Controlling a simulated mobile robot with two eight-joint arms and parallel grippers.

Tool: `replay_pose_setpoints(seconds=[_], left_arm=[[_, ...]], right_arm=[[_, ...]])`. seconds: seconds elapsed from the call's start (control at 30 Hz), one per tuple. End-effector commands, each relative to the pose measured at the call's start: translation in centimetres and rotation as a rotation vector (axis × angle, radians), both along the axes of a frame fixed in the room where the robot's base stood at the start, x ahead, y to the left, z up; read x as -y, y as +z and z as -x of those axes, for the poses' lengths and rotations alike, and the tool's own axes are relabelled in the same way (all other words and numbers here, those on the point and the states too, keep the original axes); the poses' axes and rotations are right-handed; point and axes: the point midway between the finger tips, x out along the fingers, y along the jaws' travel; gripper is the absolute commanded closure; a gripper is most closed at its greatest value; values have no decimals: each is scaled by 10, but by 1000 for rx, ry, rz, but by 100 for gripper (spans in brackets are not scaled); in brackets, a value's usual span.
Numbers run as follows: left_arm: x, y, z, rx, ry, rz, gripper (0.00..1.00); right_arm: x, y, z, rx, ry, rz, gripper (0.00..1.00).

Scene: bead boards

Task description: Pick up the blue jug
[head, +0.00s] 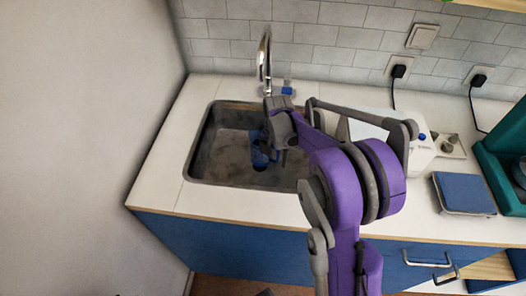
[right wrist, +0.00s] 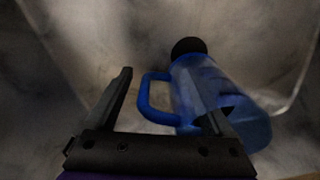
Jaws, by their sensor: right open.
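The blue jug (head: 259,158) is inside the sink (head: 196,150), partly hidden by my right arm in the head view. In the right wrist view the jug (right wrist: 207,88) is translucent blue with a black cap and a blue loop handle (right wrist: 146,96) on its left side. My right gripper (head: 278,148) reaches down into the sink beside the jug. It is open and holds nothing. In the right wrist view the handle shows between the two fingers (right wrist: 170,94), and the right finger overlaps the jug's body. I cannot tell whether they touch. My left gripper is not in view.
The sink walls surround the jug. Right of my arm are a white appliance (head: 424,148), a blue-topped scale-like item (head: 464,192) and a green machine (head: 500,155). The counter left of the sink is clear.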

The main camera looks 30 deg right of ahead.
Motion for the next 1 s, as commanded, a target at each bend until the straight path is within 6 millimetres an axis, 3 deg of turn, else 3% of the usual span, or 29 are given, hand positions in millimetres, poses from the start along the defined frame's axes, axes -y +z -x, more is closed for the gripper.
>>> replay_pose_setpoints(seconds=[0.27, 0.73, 1.0], left_arm=[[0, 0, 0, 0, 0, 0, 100], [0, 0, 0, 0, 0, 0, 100], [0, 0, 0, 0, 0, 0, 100]], right_arm=[[0, -4, 0, 0, 0, 0, 14], [0, -3, 0, 0, 1, 0, 98], [0, -3, 0, 0, 1, 0, 100]])
